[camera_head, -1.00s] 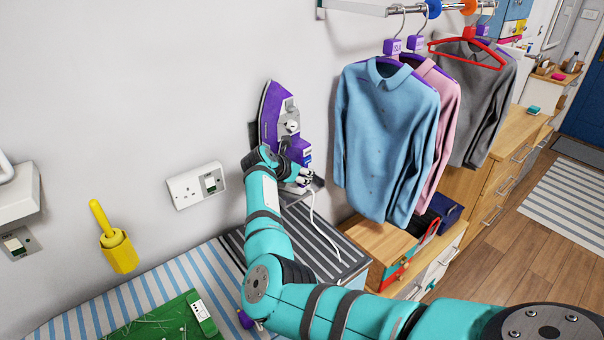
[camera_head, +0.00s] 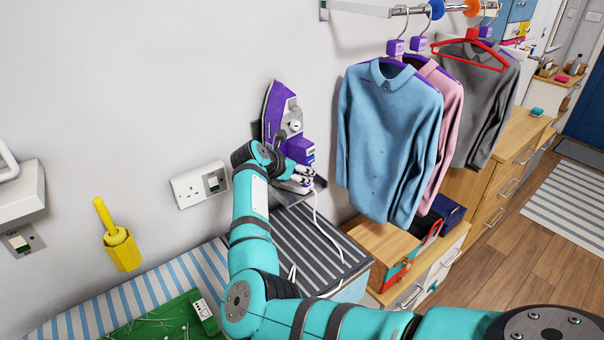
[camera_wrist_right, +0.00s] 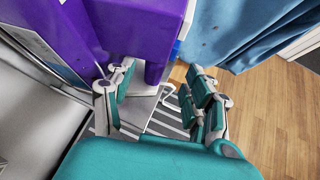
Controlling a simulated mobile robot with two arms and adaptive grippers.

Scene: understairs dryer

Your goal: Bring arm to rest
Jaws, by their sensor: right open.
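My right arm (camera_head: 250,230) reaches across the lower middle of the head view toward the wall. Its gripper (camera_head: 302,181) is beside the lower end of a purple iron (camera_head: 281,110) that stands upright against the wall. In the right wrist view the gripper (camera_wrist_right: 160,100) is open with a clear gap between its fingers. The purple iron body (camera_wrist_right: 140,30) fills the top of that view, just beyond the fingers. I cannot tell whether a finger touches it. My left gripper is not in view.
A striped ironing surface (camera_head: 150,298) and a dark ribbed panel (camera_head: 315,245) lie below the arm. A blue shirt (camera_head: 385,140) hangs close to the right. A socket (camera_head: 200,184) and a yellow holder (camera_head: 122,249) are on the wall. A white cord (camera_head: 325,225) hangs near the gripper.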

